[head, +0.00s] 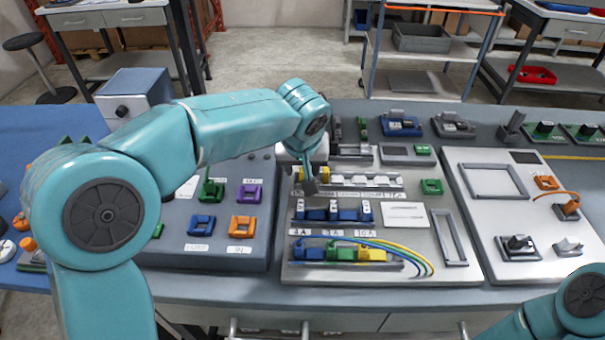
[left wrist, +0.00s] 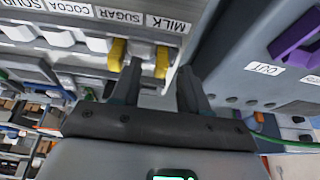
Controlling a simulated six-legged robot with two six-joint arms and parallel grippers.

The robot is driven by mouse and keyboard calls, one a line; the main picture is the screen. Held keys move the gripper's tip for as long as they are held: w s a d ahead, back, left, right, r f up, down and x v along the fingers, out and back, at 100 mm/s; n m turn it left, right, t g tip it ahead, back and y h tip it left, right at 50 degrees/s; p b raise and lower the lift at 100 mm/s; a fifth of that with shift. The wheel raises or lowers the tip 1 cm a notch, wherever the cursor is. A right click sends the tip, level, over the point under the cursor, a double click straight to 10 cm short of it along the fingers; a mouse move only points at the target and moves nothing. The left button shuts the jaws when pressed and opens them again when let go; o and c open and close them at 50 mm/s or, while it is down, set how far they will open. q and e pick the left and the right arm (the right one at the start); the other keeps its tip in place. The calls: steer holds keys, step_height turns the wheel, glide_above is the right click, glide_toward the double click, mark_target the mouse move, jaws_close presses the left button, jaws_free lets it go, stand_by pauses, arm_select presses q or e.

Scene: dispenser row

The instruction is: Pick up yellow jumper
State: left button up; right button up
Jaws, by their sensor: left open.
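The yellow jumper shows as yellow pieces (head: 322,173) at the left end of a rail with white blocks on the light middle panel. In the left wrist view two yellow parts (left wrist: 117,55) stand side by side below the SUGAR and MILK labels; whether they are one piece I cannot tell. My left gripper (head: 310,186) is beside the yellow parts and partly hides them in the head view. In the left wrist view its two fingers (left wrist: 160,88) are apart, with nothing seen held between them. My right arm shows at the lower right, but its gripper is out of view.
Blue blocks (head: 333,214) and a row of blue, green and yellow terminals (head: 340,253) with wires sit on the same panel. A sloped grey panel (head: 215,257) with coloured switches stands to the left. A white panel (head: 490,185) stands to the right.

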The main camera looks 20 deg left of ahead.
mark_target(302, 171)
arm_select(q)
steer(key=shift+s+f, duration=0.1)
steer(key=shift+s, duration=0.05)
jaws_close()
step_height(302, 171, up, 20)
steer(key=p, duration=0.4)
steer(key=shift+p, duration=0.3)
steer(key=shift+r+p, duration=1)
steer(key=shift+p, duration=0.15)
stand_by(0.6)
step_height(302, 171, up, 3)
steer(key=p, duration=0.3)
